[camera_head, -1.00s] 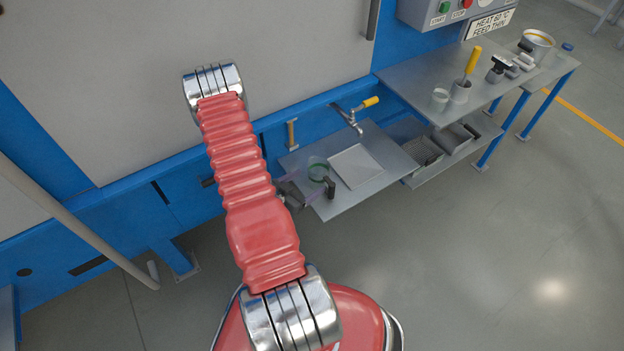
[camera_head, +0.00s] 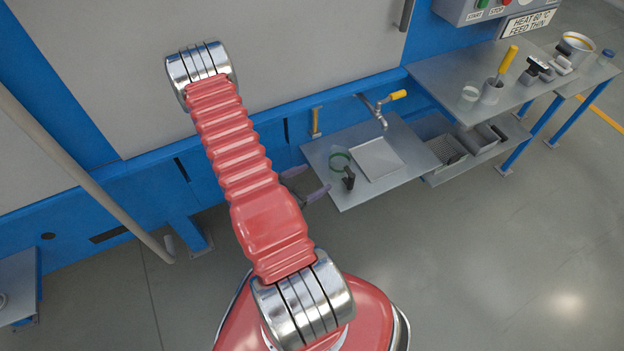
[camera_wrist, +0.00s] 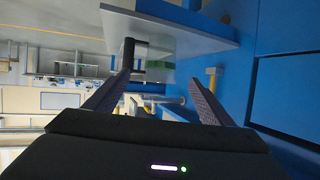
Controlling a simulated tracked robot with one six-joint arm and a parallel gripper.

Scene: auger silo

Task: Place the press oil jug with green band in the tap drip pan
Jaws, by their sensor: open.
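The press oil jug (camera_head: 340,156), clear with a green band and a black handle (camera_head: 348,179), stands on the grey shelf. It is left of the pale square drip pan (camera_head: 377,158), beside it and not in it. The pan lies under the tap (camera_head: 381,108) with its yellow lever. My gripper (camera_head: 319,177) is open and empty, at the shelf's left edge, short of the jug. In the wrist view, the green band (camera_wrist: 161,65) shows beyond the open fingers (camera_wrist: 160,78), with the black handle toward the left finger; the picture there appears upside down.
A blue frame rail (camera_head: 270,125) runs behind the shelf. To the right, a higher bench (camera_head: 470,75) holds a clear beaker, a cup with a yellow-handled tool and other items. A lower shelf with grey bins (camera_head: 450,150) sits under it. The floor in front is clear.

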